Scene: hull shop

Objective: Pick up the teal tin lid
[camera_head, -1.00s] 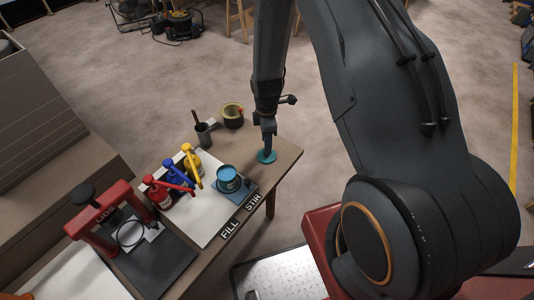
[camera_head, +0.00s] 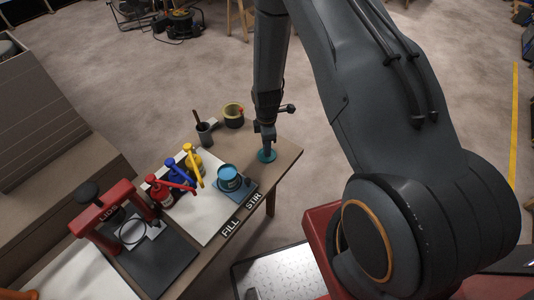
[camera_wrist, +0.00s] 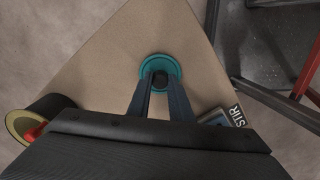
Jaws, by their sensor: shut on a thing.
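The teal tin lid (camera_head: 267,156) is a flat round disc at the right end of the workbench. It also shows in the wrist view (camera_wrist: 172,65), lying against the bench top as far as I can tell. My gripper (camera_head: 268,148) points down at the lid's middle. In the wrist view my gripper's fingers (camera_wrist: 160,82) are shut on a dark knob at the lid's centre. The fingers hide part of the lid's near side.
An open teal tin (camera_head: 228,180) stands on the STIR pad. Red, blue and yellow pump bottles (camera_head: 160,194) stand to its left. A grey cup (camera_head: 204,134) and a tape roll (camera_head: 232,115) are behind. A red press (camera_head: 108,214) stands farther left.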

